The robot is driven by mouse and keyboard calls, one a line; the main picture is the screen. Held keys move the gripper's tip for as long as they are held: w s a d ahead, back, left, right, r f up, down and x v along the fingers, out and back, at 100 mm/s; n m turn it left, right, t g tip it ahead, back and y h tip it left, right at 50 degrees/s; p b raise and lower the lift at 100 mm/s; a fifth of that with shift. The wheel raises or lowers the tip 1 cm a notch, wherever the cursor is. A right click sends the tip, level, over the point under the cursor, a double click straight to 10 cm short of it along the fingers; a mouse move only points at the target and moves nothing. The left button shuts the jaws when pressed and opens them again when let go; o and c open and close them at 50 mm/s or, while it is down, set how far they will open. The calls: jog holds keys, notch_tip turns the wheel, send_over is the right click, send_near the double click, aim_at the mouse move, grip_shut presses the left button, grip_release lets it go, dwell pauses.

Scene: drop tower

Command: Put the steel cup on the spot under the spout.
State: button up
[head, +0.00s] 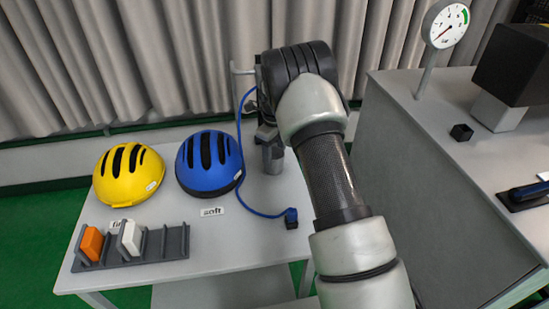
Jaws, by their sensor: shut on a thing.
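The steel cup (273,157) is a small grey metal cylinder at the back right of the light table. It looks upright. My gripper (267,134) comes down from above and is shut on the cup near its top; my wrist hides much of the fingers. I cannot tell whether the cup touches the table. A thin grey post with a bent top (240,71) stands behind my wrist. Whether it carries the spout is not clear, and the spot under the spout is not discernible.
A blue cable (239,150) loops left of the cup to a plug (291,217). A yellow helmet (128,174), a blue helmet (209,162) and a grey rack (150,247) with orange and white blocks occupy the left. A grey cabinet (430,180) with a gauge (446,24) stands right.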

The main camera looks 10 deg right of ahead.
jog(key=shift+f, duration=0.2)
jog(key=o, duration=1.1)
jog(key=shift+r, duration=0.1)
